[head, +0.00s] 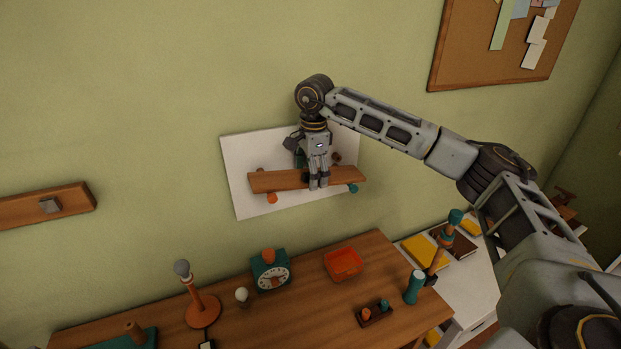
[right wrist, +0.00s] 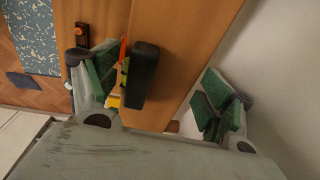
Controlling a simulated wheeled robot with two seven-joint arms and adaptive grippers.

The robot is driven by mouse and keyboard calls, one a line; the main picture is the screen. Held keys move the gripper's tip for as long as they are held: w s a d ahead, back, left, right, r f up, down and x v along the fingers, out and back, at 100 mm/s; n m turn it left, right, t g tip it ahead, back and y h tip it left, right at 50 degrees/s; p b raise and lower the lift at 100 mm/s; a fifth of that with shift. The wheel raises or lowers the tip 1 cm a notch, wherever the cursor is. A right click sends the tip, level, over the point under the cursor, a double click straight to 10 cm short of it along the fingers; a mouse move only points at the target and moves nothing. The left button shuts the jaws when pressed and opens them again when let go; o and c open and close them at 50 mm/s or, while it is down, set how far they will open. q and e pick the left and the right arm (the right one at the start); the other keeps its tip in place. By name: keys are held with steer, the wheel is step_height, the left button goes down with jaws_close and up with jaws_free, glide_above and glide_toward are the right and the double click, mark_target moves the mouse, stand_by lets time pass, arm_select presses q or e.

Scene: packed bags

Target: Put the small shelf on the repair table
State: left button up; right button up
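The small shelf (head: 265,181) is a brown plank against a white board (head: 240,190) on the green wall. Orange and teal round knobs show at its lower edge. My right gripper (head: 318,186) points down at the plank, a little right of its middle. In the right wrist view the plank (right wrist: 185,50) runs between the green-padded fingers of my open right gripper (right wrist: 158,90), with a gap at each side. A black block (right wrist: 140,75) shows in front of the plank. A wooden table (head: 310,310), apparently the repair table, stands below. My left gripper is out of view.
On the wooden table are a teal clock (head: 271,270), an orange tray (head: 343,263), an orange lamp-like stand (head: 202,308), a small peg holder (head: 375,314) and a teal cylinder (head: 414,287). Bare wood shows between them. A white cabinet (head: 478,293) stands at right.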

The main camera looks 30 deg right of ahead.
steer(key=c, duration=0.8)
steer(key=shift+r, duration=0.1)
step_height(320, 180, up, 18)
steer(key=shift+f, duration=0.1)
stand_by(0.4)
stand_by(0.5)
